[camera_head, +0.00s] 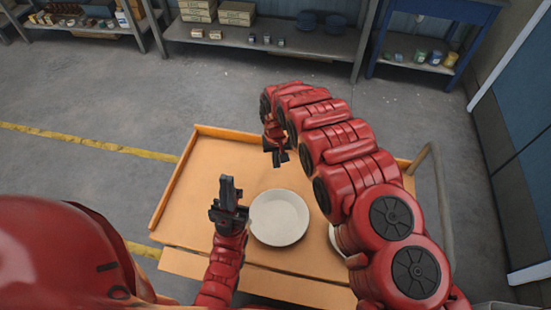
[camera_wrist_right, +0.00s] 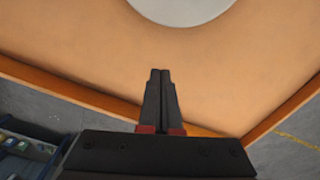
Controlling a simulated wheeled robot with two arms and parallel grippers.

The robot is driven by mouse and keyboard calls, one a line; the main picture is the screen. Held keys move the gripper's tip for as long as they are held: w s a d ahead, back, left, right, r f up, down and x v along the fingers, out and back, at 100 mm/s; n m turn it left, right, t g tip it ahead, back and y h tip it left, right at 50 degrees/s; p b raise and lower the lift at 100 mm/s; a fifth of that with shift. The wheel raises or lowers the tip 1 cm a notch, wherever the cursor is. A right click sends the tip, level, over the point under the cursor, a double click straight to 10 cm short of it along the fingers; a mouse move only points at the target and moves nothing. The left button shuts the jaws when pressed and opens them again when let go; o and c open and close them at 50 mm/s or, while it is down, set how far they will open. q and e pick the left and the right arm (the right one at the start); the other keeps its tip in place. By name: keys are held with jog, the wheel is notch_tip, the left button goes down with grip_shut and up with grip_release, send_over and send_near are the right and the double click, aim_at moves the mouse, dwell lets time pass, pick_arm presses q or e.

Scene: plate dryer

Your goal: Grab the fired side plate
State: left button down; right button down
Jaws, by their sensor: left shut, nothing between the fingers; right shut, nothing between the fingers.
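A pale round plate (camera_head: 279,217) lies flat on the orange cart top (camera_head: 190,200), near its front middle. A second pale plate (camera_head: 335,240) is mostly hidden behind my right arm. My left gripper (camera_head: 228,183) is shut and empty, pointing up just left of the first plate. My right gripper (camera_head: 279,160) is shut and empty above the far part of the cart, beyond that plate. In the right wrist view the shut fingers (camera_wrist_right: 160,75) point toward part of a pale plate (camera_wrist_right: 182,8) at the top edge, apart from it.
The cart has raised orange edges and a grey handle rail (camera_head: 440,190) at its right. Grey shelves (camera_head: 270,42) with boxes and a blue shelf unit (camera_head: 435,45) stand at the back. The cart's left part is clear.

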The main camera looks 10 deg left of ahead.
notch_tip(320, 180, down, 4)
jog(key=shift+f+p, duration=0.25)
jog(key=shift+p, duration=0.25)
notch_tip(320, 180, down, 3)
jog(key=shift+r+b, duration=0.1)
jog(key=shift+b, duration=0.5)
jog(key=s+p, duration=0.1)
jog(key=p, duration=0.1)
jog(key=r+p, duration=0.1)
jog(key=p, duration=0.2)
jog(key=shift+s+d+r, duration=0.1)
jog(key=shift+s+d, duration=0.2)
jog(key=shift+s, duration=0.1)
jog(key=shift+s+d+f, duration=0.1)
jog(key=shift+s+f, duration=0.1)
jog(key=shift+s+d+f+p, duration=0.2)
jog(key=shift+s+p, duration=0.35)
jog(key=shift+p, duration=0.2)
jog(key=shift+s, duration=0.1)
jog(key=shift+r, duration=0.1)
jog(key=shift+s+d, duration=0.1)
